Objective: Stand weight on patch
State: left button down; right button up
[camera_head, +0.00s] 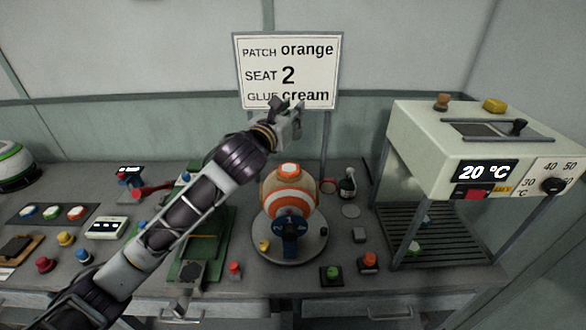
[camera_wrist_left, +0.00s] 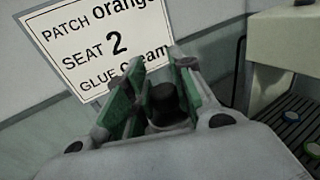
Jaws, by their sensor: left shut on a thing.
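An orange and cream ball (camera_head: 289,197) sits on a round grey turntable (camera_head: 315,248), with a blue numbered part at its front. An orange patch with a pale centre (camera_head: 288,170) lies on top of the ball. My left gripper (camera_head: 284,112) is raised above and behind the ball, in front of the sign. In the left wrist view, its green-padded fingers (camera_wrist_left: 150,102) are shut on a dark, knobbed thing (camera_wrist_left: 163,101), which looks like the weight. Its lower part is hidden by the gripper. My right gripper is not in view.
A sign (camera_head: 287,70) reads patch orange, seat 2, glue cream. A cream oven-like box showing 20 °C (camera_head: 430,135) stands on legs at right. A dark bottle (camera_head: 347,186) stands behind the turntable. Colored buttons line the bench front. A green board (camera_head: 205,255) lies left of the ball.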

pick_arm(q)
jog(key=shift+w+a+f, duration=0.15)
jog(key=shift+a+f, duration=0.05)
jog(key=shift+a, duration=0.25)
jog(key=shift+d, duration=0.1)
jog(key=shift+f, duration=0.1)
